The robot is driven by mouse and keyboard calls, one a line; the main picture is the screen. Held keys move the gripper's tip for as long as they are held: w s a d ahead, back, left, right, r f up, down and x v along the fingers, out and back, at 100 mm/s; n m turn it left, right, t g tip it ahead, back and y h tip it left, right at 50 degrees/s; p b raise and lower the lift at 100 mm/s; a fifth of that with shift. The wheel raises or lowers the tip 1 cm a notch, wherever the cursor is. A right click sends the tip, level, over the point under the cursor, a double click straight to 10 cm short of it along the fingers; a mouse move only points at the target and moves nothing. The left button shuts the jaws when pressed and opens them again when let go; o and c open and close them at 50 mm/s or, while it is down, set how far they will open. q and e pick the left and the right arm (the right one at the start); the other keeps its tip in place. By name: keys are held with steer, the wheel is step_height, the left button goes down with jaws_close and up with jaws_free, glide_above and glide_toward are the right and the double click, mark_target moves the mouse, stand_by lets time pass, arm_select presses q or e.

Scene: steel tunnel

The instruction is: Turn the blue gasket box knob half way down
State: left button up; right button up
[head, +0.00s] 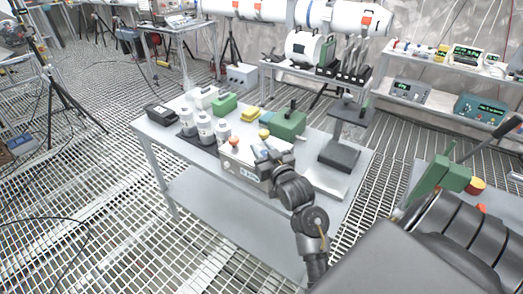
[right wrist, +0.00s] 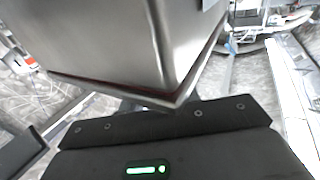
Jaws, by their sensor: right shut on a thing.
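A pale grey metal box (head: 232,166) stands at the near edge of the steel table, with small dark marks on its front. My right gripper (head: 262,157) reaches over this box from the lower right and hides part of its top and front. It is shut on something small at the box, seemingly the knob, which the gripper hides. No blue gasket shows clearly. In the right wrist view a large steel box (right wrist: 110,45) with a dark red line along its lower edge fills the upper left. My left gripper is not in view.
Several grey bottles (head: 205,128) stand left of the box on the table (head: 160,136). A green box (head: 287,125) and a dark stand (head: 339,155) are behind and to the right. Grating floor lies open at the left.

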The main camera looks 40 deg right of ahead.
steer(key=shift+m+h, duration=0.3)
steer(key=shift+h, duration=0.2)
steer(key=shift+d, duration=0.1)
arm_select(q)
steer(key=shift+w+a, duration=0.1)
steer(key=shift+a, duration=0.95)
arm_select(e)
steer(key=o, duration=1)
steer(key=shift+c, duration=0.2)
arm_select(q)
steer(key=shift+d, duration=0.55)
